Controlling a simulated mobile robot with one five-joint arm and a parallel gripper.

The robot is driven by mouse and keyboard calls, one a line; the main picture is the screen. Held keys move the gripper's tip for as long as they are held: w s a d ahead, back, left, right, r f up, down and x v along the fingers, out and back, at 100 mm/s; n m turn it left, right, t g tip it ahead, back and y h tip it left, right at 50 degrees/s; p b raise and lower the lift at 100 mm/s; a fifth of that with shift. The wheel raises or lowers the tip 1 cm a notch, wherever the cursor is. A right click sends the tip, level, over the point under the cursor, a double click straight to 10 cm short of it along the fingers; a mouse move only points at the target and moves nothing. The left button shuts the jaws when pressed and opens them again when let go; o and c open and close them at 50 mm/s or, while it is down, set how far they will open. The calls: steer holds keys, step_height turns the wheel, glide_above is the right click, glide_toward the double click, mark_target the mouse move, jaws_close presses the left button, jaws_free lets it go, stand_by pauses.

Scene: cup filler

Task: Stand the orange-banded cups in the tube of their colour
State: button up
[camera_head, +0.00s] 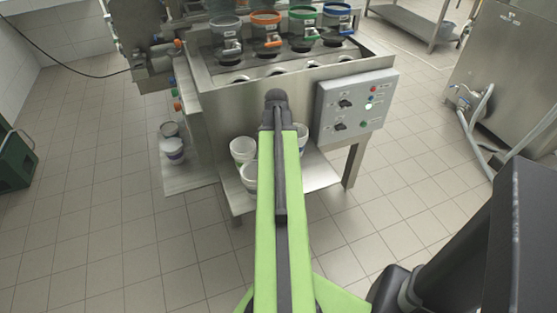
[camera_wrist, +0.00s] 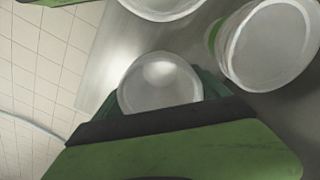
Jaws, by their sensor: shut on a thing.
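My gripper (camera_wrist: 162,100) shows in the wrist view, with a green and black finger across the bottom and part of another at the top left. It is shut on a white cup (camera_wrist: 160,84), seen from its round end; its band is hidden. In the head view my arm hides the gripper. White cups stand on the low front shelf, one (camera_head: 243,148) left of my arm, another (camera_head: 249,174) nearer and one (camera_head: 302,132) partly hidden at the right. The orange-rimmed tube (camera_head: 267,17) stands on the machine. No orange band is visible on any cup.
A grey tube (camera_head: 225,28), a green-rimmed tube (camera_head: 305,14) and a blue-rimmed tube (camera_head: 337,10) flank the orange one. A control box (camera_head: 355,104) juts from the front. A green-banded cup (camera_wrist: 268,45) is close to my gripper.

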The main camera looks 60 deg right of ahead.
steer(key=shift+f, duration=0.25)
steer(key=o, duration=1.2)
steer(key=shift+r, duration=0.1)
step_height(320, 180, up, 13)
steer(key=p, duration=1.2)
steer(key=shift+f+p, duration=0.2)
steer(key=shift+p, duration=0.2)
steer(key=shift+f, duration=0.1)
